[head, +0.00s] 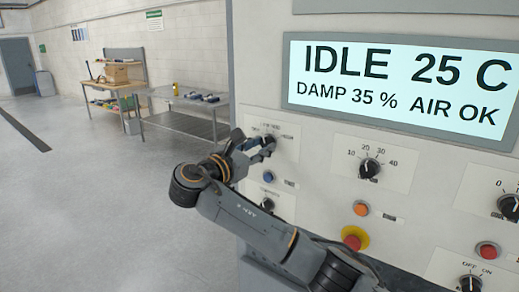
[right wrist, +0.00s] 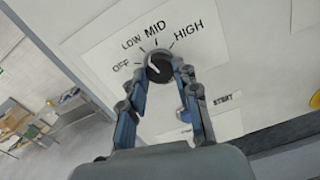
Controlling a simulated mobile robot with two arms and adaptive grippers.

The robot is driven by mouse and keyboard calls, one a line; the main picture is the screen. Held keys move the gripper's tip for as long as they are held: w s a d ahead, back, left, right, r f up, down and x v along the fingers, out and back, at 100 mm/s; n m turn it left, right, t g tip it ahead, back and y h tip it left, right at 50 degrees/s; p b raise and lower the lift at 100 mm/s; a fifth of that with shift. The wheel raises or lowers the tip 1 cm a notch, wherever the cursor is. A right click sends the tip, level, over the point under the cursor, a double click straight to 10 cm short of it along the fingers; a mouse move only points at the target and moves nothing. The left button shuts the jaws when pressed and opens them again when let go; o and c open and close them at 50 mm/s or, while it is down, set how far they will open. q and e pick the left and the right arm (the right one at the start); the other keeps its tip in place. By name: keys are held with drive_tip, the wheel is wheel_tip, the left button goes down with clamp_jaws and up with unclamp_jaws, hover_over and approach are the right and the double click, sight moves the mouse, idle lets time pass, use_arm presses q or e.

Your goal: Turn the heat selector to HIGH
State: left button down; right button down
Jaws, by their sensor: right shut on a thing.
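The heat selector is a dark round knob (right wrist: 159,66) on a white plate marked OFF, LOW, MID and HIGH. Its white pointer line leans up and left, toward the OFF and LOW side; I cannot tell the exact mark. In the head view the knob (head: 269,141) sits at the panel's upper left, partly hidden by my gripper. My left gripper is not in view.
A display (head: 400,85) reads IDLE 25 C, DAMP 35 %, AIR OK. Close below the selector is a blue START button (head: 268,177) and another knob (head: 267,204). A numbered dial (head: 369,168) and a red stop button (head: 354,239) lie right. Open floor lies left.

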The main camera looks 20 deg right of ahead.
drive_tip(key=m+b, duration=0.2)
drive_tip(key=m, duration=0.1)
drive_tip(key=shift+f+b, duration=0.2)
drive_tip(key=shift+b, duration=0.1)
drive_tip(key=m+b, duration=0.4)
drive_tip(key=shift+m, duration=0.3)
drive_tip(key=m+b, duration=0.3)
drive_tip(key=m, duration=0.1)
drive_tip(key=shift+r+m+b, duration=0.2)
drive_tip(key=shift+m+b, duration=1.05)
drive_tip(key=shift+m, duration=0.35)
